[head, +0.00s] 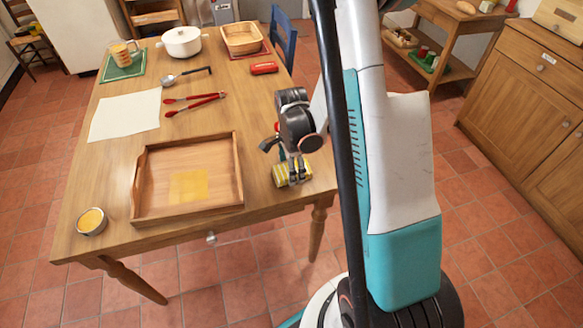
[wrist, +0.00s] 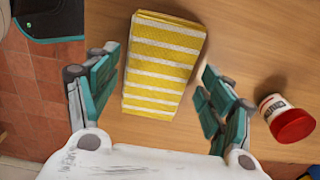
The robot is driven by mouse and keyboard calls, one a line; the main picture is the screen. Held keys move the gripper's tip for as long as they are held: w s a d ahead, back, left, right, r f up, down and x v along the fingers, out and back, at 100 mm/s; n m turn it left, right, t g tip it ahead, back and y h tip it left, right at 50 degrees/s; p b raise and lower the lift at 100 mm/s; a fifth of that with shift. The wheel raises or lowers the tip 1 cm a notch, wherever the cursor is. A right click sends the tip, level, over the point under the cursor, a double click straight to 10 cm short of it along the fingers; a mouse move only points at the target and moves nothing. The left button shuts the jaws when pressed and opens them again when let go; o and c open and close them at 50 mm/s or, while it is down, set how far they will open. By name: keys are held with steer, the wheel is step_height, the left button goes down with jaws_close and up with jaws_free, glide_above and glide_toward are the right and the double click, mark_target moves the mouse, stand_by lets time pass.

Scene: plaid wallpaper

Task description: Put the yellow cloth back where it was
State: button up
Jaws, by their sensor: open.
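A folded yellow cloth with white stripes (wrist: 165,65) lies on the wooden table top, and in the head view it shows near the table's right edge (head: 293,172). My gripper (wrist: 160,76) is open, with one finger on each side of the cloth and a gap visible on both sides. In the head view my gripper (head: 291,160) is over the cloth and partly covers it. A wooden tray (head: 141,183) lies left of the cloth, with a flat, plain yellow square (head: 188,186) on its floor.
A red-lidded jar (wrist: 288,118) is close to my right finger. Red tongs (head: 196,101), a ladle (head: 185,74), a white sheet (head: 125,116), a red case (head: 264,68) and a small yellow-filled bowl (head: 92,221) are on the table. A white pot (head: 182,42) stands at the back.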

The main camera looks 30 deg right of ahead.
step_height(320, 180, up, 11)
steer(key=p, duration=0.3)
steer(key=shift+p, duration=0.3)
